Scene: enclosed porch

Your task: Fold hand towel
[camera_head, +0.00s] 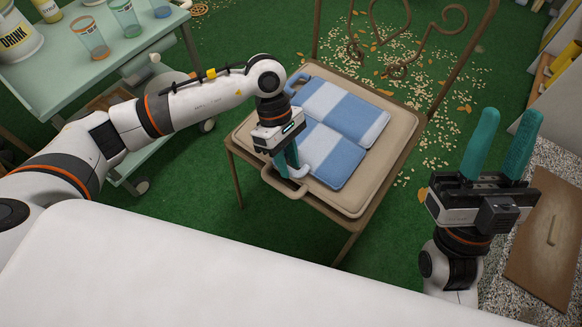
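The hand towel (342,112), in blue and pale blue blocks, lies on a tan padded chair seat (386,160). A seam or gap runs across its middle. A blue part curls up at its far left corner, and a pale part bunches up at its near left corner. My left gripper (287,170) points down at that near left corner. Its teal fingers are close together and appear shut on the bunched edge; the exact contact is partly hidden. My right gripper (508,114) is open and empty, fingers pointing up, right of the chair and away from the towel.
The chair has a scrolled metal back (397,72) at the far side. A pale green cart (45,82) with glasses and a drink dispenser (16,38) stands at the left. Scattered flakes and leaves lie on the green floor (240,30). A brown board (550,240) lies at the right.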

